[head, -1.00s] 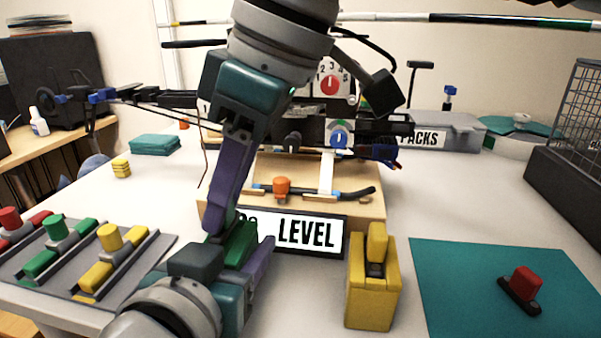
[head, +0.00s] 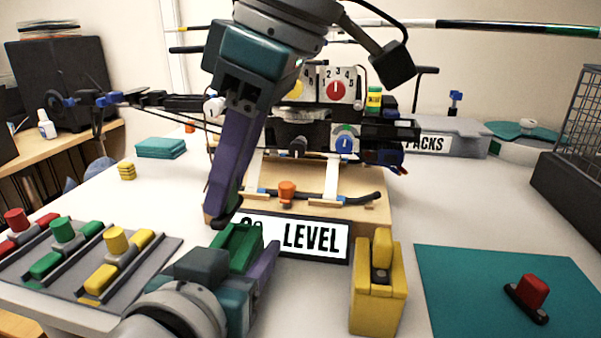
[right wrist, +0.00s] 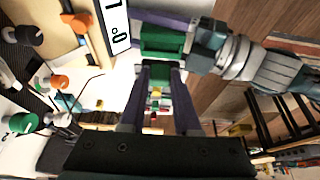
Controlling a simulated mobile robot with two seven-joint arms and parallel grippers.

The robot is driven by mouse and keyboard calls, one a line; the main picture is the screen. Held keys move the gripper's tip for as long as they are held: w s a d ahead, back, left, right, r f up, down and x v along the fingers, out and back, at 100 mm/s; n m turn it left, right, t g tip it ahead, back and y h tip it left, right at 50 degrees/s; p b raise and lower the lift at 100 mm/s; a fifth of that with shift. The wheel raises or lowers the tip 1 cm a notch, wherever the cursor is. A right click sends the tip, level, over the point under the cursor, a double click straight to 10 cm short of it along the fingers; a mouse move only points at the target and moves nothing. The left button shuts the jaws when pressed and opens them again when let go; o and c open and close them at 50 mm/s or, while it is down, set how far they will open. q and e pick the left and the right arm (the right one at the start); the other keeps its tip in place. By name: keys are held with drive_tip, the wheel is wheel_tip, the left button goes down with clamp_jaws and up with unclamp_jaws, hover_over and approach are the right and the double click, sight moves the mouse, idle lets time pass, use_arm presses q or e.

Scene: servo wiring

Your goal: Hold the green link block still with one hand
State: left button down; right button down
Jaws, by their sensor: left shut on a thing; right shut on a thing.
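The green link block (head: 236,247) is in front of the LEVEL sign. My left gripper (head: 243,262), the lower one, is shut on it, with a purple finger along its right side. The block also shows in the right wrist view (right wrist: 162,42), with the left gripper's fingers beside it. My right gripper (head: 224,220) comes down from above, its purple fingers at the upper left end of the block. In the right wrist view its fingertips (right wrist: 161,68) meet the near end of the block. They hide the exact contact.
The LEVEL sign (head: 313,238) stands close behind the block. A yellow block holder (head: 376,300) is to its right. A grey tray (head: 150,263) with coloured pieces is on the left. A teal mat (head: 460,290) with a red switch (head: 532,290) lies right.

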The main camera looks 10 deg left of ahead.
drive_tip(key=shift+r, duration=1.55)
use_arm(q)
drive_tip(key=shift+c, duration=0.8)
unclamp_jaws()
drive_tip(key=shift+s, duration=0.1)
